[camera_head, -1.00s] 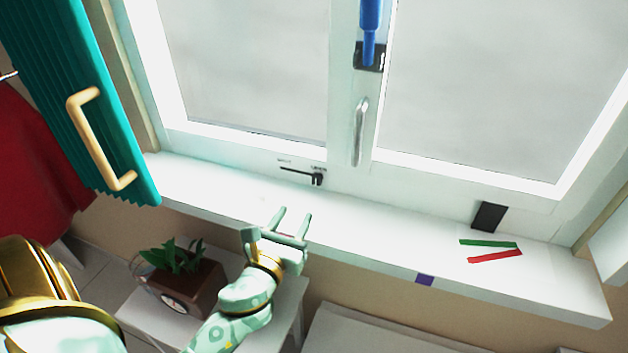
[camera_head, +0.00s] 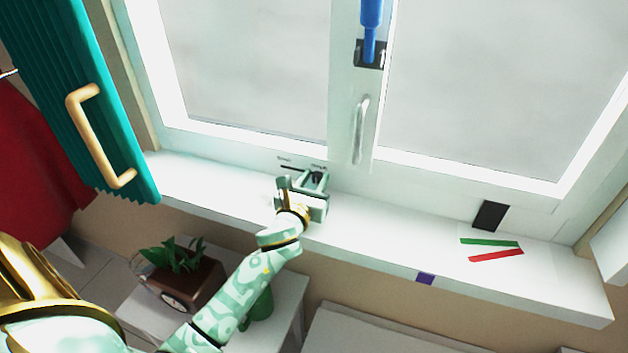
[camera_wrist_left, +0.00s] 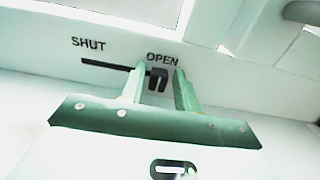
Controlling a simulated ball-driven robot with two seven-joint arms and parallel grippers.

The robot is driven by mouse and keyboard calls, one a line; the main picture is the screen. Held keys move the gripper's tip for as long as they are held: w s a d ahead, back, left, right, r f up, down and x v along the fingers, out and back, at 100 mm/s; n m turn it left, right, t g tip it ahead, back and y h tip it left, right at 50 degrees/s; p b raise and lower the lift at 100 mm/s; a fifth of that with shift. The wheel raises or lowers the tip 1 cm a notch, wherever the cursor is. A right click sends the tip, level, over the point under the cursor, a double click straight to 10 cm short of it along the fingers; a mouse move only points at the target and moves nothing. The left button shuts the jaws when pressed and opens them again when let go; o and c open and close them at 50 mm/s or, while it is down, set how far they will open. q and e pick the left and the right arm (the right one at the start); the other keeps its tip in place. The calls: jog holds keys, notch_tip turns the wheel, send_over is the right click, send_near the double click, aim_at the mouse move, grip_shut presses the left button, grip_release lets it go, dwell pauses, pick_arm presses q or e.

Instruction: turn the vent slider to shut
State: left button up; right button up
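The vent slider is a small black knob (camera_wrist_left: 158,78) at the right end of a dark slot (camera_wrist_left: 108,65) in the white window frame, under the word OPEN. The word SHUT (camera_wrist_left: 88,43) stands above the slot's left end. My left gripper (camera_wrist_left: 158,84) is open, with one finger on each side of the knob. Whether either finger touches it I cannot tell. In the head view my left gripper (camera_head: 312,180) is at the slot and partly hides the knob. My right gripper is not in view.
A silver window handle (camera_head: 360,130) and a blue-handled tool (camera_head: 370,30) are above right. The white sill (camera_head: 400,235) runs below, with green and red strips (camera_head: 490,247) at right.

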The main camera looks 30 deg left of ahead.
aim_at(283, 163)
pick_arm(q)
grip_shut()
jog(key=a, duration=0.3)
jog(key=s+a, duration=0.1)
jog(key=a, duration=0.2)
jog(key=s+a+p, duration=0.1)
jog(key=a, duration=0.2)
jog(key=shift+s, duration=0.1)
jog(key=shift+o, duration=1.8)
grip_release()
jog(key=shift+a, duration=0.2)
jog(key=shift+s, duration=0.2)
jog(key=v, duration=1.6)
jog(key=shift+f, duration=0.1)
